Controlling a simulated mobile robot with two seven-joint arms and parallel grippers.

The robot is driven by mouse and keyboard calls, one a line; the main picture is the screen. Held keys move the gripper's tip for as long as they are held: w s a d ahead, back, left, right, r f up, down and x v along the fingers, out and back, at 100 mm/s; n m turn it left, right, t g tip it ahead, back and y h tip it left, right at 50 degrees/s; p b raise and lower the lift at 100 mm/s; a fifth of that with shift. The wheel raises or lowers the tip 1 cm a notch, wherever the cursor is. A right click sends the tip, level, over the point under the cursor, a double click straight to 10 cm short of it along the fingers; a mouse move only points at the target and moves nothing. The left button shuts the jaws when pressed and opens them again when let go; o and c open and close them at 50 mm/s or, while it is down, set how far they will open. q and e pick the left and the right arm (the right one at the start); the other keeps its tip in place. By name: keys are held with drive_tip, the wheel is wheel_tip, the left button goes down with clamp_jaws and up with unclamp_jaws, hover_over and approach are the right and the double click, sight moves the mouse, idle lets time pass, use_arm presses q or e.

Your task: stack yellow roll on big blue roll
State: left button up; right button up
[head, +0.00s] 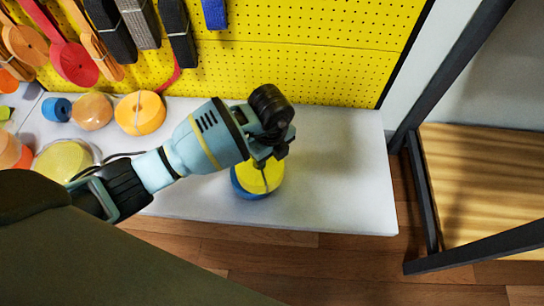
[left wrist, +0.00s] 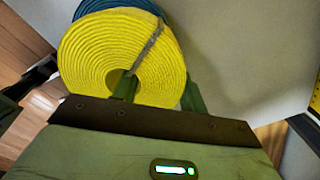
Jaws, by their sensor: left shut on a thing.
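The yellow roll (head: 259,178) sits directly over the big blue roll (head: 240,187) near the front of the white table. It hides most of the blue roll, and I cannot tell whether it rests fully on it. In the left wrist view the yellow roll (left wrist: 95,55) fills the upper left, with a grey band across it and part of the blue roll (left wrist: 90,7) showing behind. My left gripper (head: 264,162) points down and is shut on the yellow roll. My right gripper is not in view.
More rolls, orange (head: 140,113), peach (head: 92,111), small blue (head: 56,109) and pale yellow (head: 64,158), stand on the white table (head: 340,185) at left. Straps hang on the yellow pegboard (head: 310,60). The table's right part is clear. A dark-framed wooden rack (head: 490,180) stands at right.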

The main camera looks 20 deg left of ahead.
use_arm(q)
drive_tip(key=shift+r, duration=0.1)
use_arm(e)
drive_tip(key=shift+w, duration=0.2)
use_arm(q)
drive_tip(key=o, duration=1.2)
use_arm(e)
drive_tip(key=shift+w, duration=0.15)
use_arm(q)
wheel_tip(320, 180, up, 12)
drive_tip(key=p, duration=0.5)
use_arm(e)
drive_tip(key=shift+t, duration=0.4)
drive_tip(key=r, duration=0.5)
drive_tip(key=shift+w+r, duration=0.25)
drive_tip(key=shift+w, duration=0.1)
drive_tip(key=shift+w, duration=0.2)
